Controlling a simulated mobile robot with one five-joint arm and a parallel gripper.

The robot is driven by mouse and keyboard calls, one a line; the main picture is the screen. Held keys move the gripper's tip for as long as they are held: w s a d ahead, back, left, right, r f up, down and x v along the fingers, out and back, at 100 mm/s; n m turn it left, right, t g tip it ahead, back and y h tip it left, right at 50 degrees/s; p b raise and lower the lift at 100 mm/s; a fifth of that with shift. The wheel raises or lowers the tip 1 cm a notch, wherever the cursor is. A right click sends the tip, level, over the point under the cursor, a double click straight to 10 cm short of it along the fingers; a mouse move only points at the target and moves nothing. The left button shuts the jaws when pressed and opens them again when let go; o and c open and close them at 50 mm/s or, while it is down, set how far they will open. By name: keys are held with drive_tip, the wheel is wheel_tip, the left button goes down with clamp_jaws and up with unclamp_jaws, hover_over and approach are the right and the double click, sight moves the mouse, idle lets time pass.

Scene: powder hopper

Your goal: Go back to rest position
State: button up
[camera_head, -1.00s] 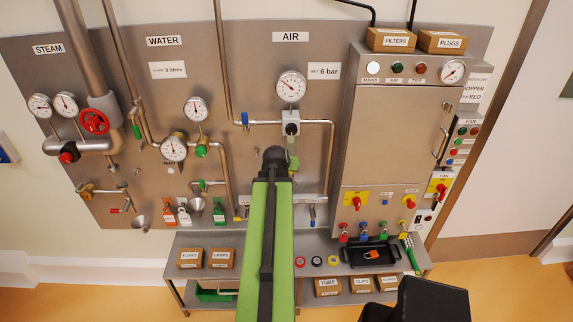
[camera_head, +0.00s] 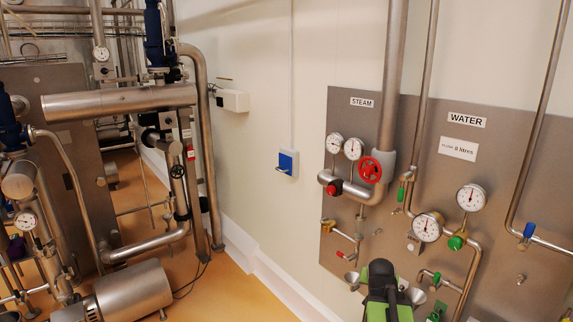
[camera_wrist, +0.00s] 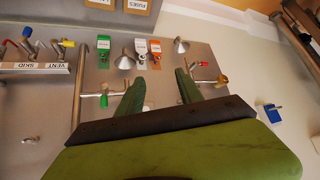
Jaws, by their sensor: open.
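My gripper (camera_wrist: 158,92) is open in the wrist view, with two green fingers spread apart and nothing seen between them. Its fingers point toward the grey utility panel (camera_wrist: 110,65), over the area with the metal funnels (camera_wrist: 181,46) and hanging tags. I cannot tell how far the fingertips are from the panel. In the head view the black and green end of my arm (camera_head: 383,290) shows at the bottom edge, in front of the panel's lower left part; the fingers are hidden there.
The panel carries a red steam handwheel (camera_head: 370,169), gauges (camera_head: 427,227) and a small red-handled valve (camera_head: 340,254). A blue and white wall box (camera_head: 287,163) hangs to its left. Large steel pipework (camera_head: 120,101) fills the left. Floor between wall and pipework looks clear.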

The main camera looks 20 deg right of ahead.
drive_tip(key=w+a+f+n+g+y+b, duration=0.15)
drive_tip(key=a+f, duration=0.25)
drive_tip(key=a, duration=0.7)
drive_tip(key=a+f+n+y+b, duration=0.1)
drive_tip(key=a+f+n+b, duration=0.25)
drive_tip(key=a, duration=0.85)
drive_tip(key=a+f+n+g+y+b, duration=0.15)
drive_tip(key=a+f, duration=0.35)
drive_tip(key=a, duration=0.6)
drive_tip(key=s+a+n+g+y, duration=0.1)
drive_tip(key=s+a+g, duration=0.1)
drive_tip(key=s, duration=0.5)
drive_tip(key=shift+s+a+f+n+g+p, duration=0.15)
drive_tip(key=shift+a+n+g+p, duration=0.2)
drive_tip(key=shift+g, duration=0.35)
